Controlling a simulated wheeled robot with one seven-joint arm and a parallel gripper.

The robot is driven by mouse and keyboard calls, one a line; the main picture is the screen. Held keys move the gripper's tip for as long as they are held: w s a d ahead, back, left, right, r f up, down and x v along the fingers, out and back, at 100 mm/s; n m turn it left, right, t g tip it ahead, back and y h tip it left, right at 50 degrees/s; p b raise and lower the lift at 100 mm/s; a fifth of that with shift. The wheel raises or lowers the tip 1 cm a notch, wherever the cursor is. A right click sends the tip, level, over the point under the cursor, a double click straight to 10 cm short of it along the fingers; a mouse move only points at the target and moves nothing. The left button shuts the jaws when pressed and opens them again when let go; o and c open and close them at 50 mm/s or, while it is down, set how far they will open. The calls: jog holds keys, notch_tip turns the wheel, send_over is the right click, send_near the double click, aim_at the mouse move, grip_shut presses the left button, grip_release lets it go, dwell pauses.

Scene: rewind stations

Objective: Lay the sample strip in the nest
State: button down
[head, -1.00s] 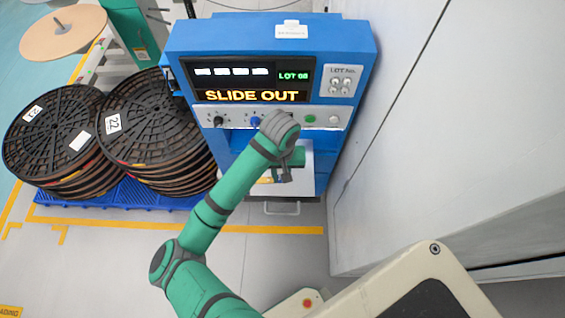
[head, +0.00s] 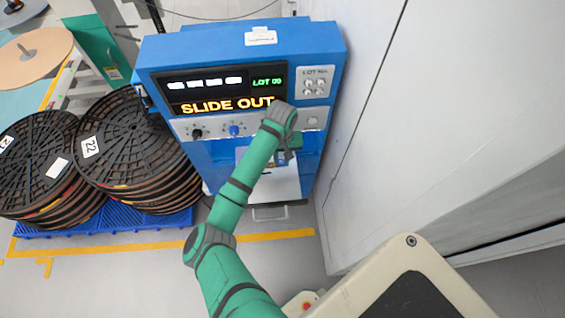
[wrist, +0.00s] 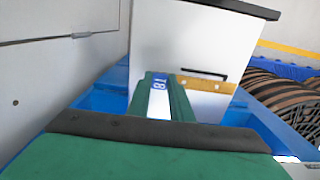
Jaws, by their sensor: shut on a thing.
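My gripper (wrist: 158,108) is shut on a narrow white strip with a blue, numbered end (wrist: 159,82), between its green fingers. In the head view my gripper (head: 284,152) is at the front of the blue station, over the white pulled-out slide (head: 283,187). The blue end of the strip (head: 281,158) shows just below it. In the wrist view the white slide (wrist: 180,38) lies beyond the fingers. A tan bar with small holes (wrist: 203,85) and a dark slot or bar (wrist: 204,74) are on it, right of the strip. I cannot tell which part is the nest. Whether the strip touches the slide is unclear.
The blue station (head: 240,50) has a lit display (head: 225,90) reading "SLIDE OUT". Stacked black reels (head: 130,140) stand on a blue pallet (head: 150,221) at left. A pale wall (head: 420,110) runs close along the right. Floor in front is clear.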

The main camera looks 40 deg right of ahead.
jog(key=shift+w+d+f, duration=0.25)
jog(key=shift+d+f, duration=0.1)
jog(key=shift+f, duration=0.1)
jog(key=shift+w+d+f, duration=0.15)
jog(key=shift+f, duration=1.55)
jog(key=shift+f, duration=0.1)
jog(key=c, duration=1.6)
grip_release()
